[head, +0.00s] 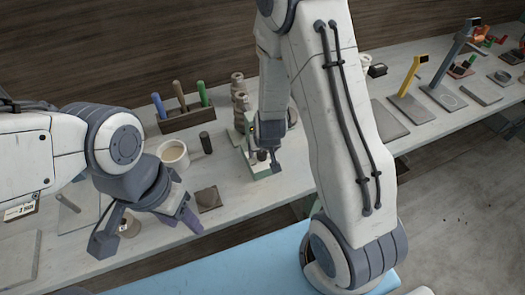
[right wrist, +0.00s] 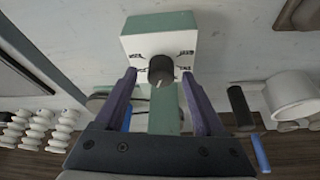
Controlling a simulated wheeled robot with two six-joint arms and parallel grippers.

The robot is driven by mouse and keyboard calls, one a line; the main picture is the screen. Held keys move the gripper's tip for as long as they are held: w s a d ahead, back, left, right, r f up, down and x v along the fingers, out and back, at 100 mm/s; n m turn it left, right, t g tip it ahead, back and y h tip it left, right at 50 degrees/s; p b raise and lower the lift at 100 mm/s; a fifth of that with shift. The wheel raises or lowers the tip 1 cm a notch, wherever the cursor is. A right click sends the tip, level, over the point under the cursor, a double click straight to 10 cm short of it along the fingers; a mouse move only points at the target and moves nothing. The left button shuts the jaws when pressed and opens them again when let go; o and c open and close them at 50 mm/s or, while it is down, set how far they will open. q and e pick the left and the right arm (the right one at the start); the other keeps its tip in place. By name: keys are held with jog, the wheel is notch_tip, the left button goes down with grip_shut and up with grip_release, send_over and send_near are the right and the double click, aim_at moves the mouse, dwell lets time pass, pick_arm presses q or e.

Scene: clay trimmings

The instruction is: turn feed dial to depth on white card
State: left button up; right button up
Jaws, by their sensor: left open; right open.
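The feed dial (right wrist: 161,69) is a dark round knob on the white face of a green-and-white block (right wrist: 160,42). A thin light mark shows low on the knob, and small dark marks flank it on the face. My right gripper (right wrist: 159,76) is open, its two fingers on either side of the knob with gaps visible. In the head view the right gripper (head: 268,142) is over the green device (head: 262,170), whose dial is mostly hidden. My left gripper (head: 148,232) is open and empty. A white card (head: 20,210) with dark print, too small to read, shows at the left edge.
A cream mug (head: 173,155), a dark cylinder (head: 205,142) and a wooden rack (head: 182,118) with coloured handles stand left of the device. A stack of spools (head: 240,100) is close behind it. A small brown block (head: 208,198) lies in front.

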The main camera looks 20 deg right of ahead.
jog(key=p+v, duration=0.3)
jog(key=v, duration=0.7)
